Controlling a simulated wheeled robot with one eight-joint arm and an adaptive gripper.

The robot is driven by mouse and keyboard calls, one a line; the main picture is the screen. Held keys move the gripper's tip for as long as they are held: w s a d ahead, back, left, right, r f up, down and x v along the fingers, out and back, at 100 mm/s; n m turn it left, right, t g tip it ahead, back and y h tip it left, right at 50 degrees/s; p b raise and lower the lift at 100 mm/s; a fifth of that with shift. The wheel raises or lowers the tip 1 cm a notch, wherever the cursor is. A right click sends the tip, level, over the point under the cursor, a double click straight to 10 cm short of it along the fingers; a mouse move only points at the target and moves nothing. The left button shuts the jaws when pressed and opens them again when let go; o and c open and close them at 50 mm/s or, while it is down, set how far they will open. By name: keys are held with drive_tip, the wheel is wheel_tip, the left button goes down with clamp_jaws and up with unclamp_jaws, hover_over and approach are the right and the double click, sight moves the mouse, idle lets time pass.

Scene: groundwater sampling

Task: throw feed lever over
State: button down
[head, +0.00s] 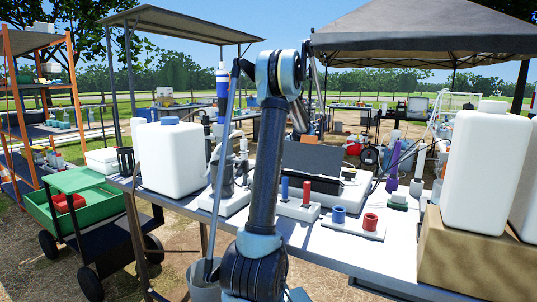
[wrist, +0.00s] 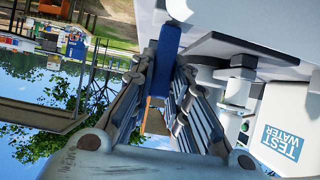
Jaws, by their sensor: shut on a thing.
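In the wrist view my gripper (wrist: 160,75) is shut with a flat blue bar (wrist: 167,42) between its ribbed fingers. The bar looks like the feed lever's handle; its pivot and base are not clear here. In the head view my upper arm stands in the middle of the picture, and the gripper and the bar in it are hidden behind it. Which way the lever is thrown cannot be told.
A white container labelled TEST WATER (wrist: 285,130) is close on the right of the wrist view. On the bench (head: 345,250) are a white jug (head: 172,160), blue and red upright handles (head: 307,191), and blue and red cups (head: 370,222). A green cart (head: 75,210) stands left.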

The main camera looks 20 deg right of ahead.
drive_tip(key=shift+d+f, duration=0.15)
drive_tip(key=c, duration=1.6)
unclamp_jaws()
drive_tip(key=shift+o, duration=0.4)
drive_tip(key=v, duration=1.2)
